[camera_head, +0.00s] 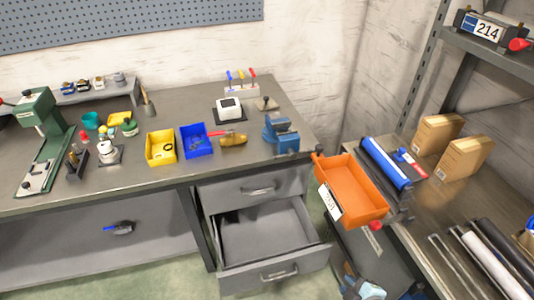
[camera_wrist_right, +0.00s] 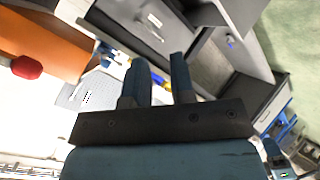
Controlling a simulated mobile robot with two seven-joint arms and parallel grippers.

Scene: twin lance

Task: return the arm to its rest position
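My right gripper (camera_head: 356,283) is low at the bottom edge of the head view, below the orange bin and right of the open drawer. In the right wrist view my right gripper (camera_wrist_right: 158,62) has its two dark fingers apart, with nothing seen held between them. The rest of my right arm is mostly out of the head view. My left gripper does not show.
The orange bin (camera_head: 352,187) is at the left edge of the right bench (camera_head: 435,205), close above my right gripper. An open drawer (camera_head: 265,235) juts from the left workbench (camera_head: 180,103). Green floor shows between the benches.

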